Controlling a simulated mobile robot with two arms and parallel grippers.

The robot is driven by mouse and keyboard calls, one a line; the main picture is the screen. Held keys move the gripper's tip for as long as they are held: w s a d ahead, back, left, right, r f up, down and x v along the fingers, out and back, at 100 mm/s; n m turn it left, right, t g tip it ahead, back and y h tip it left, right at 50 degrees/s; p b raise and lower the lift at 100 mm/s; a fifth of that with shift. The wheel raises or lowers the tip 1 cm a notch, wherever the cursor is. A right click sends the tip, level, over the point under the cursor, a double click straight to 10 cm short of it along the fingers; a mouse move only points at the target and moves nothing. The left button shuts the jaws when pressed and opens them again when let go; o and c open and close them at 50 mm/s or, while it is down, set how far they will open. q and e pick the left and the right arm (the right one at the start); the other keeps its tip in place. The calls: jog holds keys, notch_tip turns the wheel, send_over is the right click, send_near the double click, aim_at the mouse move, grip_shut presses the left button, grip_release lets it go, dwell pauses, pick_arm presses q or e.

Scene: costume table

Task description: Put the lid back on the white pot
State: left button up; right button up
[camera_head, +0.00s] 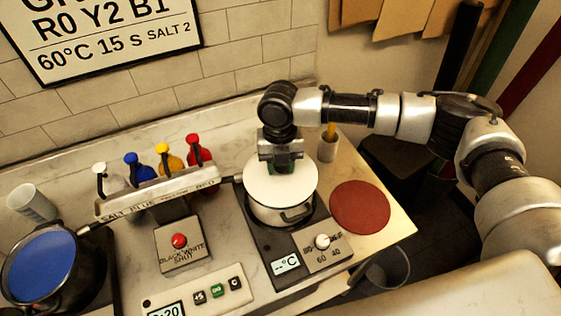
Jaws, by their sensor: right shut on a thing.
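The white pot (281,211) stands on the hot plate right of the table's middle, with a dark handle at its front. A white disc that looks like the lid (282,187) covers its top. I cannot tell if the lid rests fully on the rim or is slightly above it. My right gripper (281,165) points down at the lid's back part and is shut on it, seemingly by a knob that the fingers hide. My left gripper is not in view.
A dark red round mat (360,207) lies bare right of the pot. A pan with blue liquid (42,262) stands at the left. A bottle rack (157,194), a red-button box (181,243) and a pencil cup (327,147) stand nearby. The table's right edge is close.

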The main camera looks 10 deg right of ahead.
jog(key=o, duration=1.6)
jog(key=shift+r, duration=0.1)
jog(key=shift+r+p, duration=2.4)
jog(key=shift+p, duration=0.1)
jog(key=shift+r, duration=1)
